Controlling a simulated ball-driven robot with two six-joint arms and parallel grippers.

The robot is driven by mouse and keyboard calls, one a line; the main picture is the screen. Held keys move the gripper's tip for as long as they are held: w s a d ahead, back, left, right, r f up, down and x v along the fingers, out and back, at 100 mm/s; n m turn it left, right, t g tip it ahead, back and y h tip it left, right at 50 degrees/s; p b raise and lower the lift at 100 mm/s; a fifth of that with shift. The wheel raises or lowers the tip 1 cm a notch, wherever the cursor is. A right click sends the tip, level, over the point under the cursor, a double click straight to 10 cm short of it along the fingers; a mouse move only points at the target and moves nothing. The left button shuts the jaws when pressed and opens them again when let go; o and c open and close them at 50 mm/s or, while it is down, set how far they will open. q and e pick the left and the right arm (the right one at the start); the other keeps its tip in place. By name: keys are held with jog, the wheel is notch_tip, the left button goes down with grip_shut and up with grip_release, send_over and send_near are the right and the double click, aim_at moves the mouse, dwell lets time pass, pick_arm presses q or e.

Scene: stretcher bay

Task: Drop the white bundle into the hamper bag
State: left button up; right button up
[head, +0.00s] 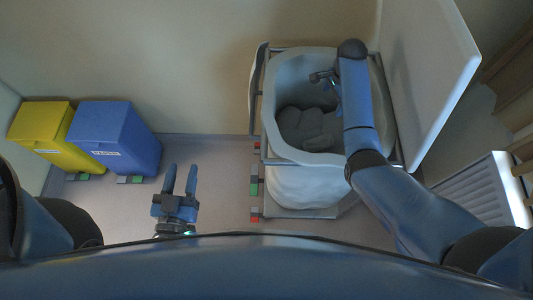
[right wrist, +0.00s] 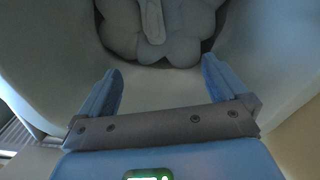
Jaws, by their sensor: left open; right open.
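The white bundle (head: 308,128) looks grey in shadow and lies inside the hamper bag (head: 290,186), low down toward its front. In the right wrist view the bundle (right wrist: 125,28) is lumpy, with a pale strip across its middle, and is cut off by the top edge. My right gripper (head: 318,77) is over the bag's open mouth, toward the back. Its jaws (right wrist: 161,75) are open and empty, apart from the bundle. My left gripper (head: 180,178) is open and empty over the floor, left of the hamper.
A white lid panel (head: 432,75) stands raised at the hamper's right. A yellow bin (head: 40,125) and a blue bin (head: 112,135) stand at the left wall. A white slatted unit (head: 485,190) is at the right.

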notch_tip(320, 180, up, 10)
jog(key=shift+f+p, duration=0.15)
jog(key=shift+p, duration=0.15)
jog(key=shift+s, duration=0.1)
dwell(0.6)
